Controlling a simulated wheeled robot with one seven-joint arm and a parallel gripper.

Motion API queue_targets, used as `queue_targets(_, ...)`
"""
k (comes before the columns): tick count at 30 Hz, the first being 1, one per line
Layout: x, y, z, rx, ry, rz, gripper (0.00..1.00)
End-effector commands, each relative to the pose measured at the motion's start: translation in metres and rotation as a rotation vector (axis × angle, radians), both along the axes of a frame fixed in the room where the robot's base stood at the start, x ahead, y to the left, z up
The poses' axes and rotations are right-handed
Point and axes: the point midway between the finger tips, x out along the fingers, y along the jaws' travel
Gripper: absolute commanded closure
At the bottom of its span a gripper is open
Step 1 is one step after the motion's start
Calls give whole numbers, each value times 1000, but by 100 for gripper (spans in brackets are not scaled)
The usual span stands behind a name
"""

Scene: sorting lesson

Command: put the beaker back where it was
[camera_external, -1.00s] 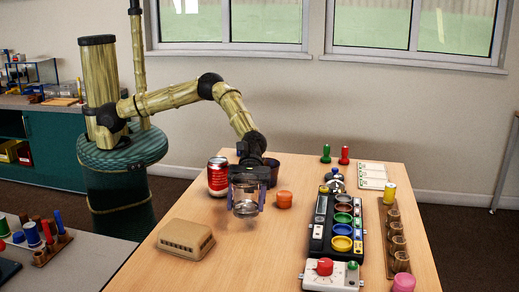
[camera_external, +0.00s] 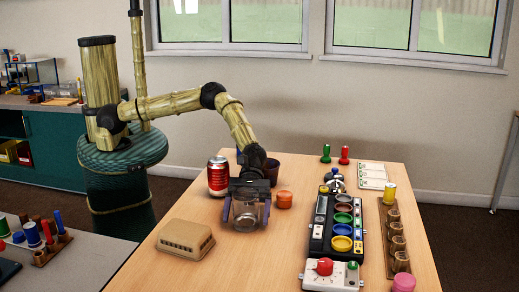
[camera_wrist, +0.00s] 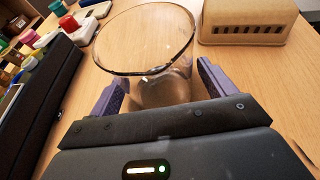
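The clear glass beaker (camera_external: 246,219) stands upright on the wooden table, left of the orange round piece. In the wrist view the beaker (camera_wrist: 165,88) shows its wide rim, between my gripper's two purple fingers. My gripper (camera_external: 247,211) points down over the beaker with a finger on each side. In the wrist view my gripper (camera_wrist: 163,88) is open, with gaps visible between its fingers and the glass body. Nothing in view marks the beaker's earlier place.
A red can (camera_external: 218,177) and a dark cup (camera_external: 271,170) stand behind the beaker. The orange piece (camera_external: 284,199) is close at its right. A tan slotted box (camera_external: 185,239) is front left. A black tray with coloured bowls (camera_external: 320,238) is further right.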

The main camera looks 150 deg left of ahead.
Motion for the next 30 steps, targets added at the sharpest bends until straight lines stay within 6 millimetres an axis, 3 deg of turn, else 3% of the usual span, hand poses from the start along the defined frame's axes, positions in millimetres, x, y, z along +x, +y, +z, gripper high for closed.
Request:
queue_targets(8,-5,4,5,1,1,1,17)
queue_targets(21,-51,40,29,1,0,2,17)
queue_targets(30,-55,42,31,0,0,-1,17)
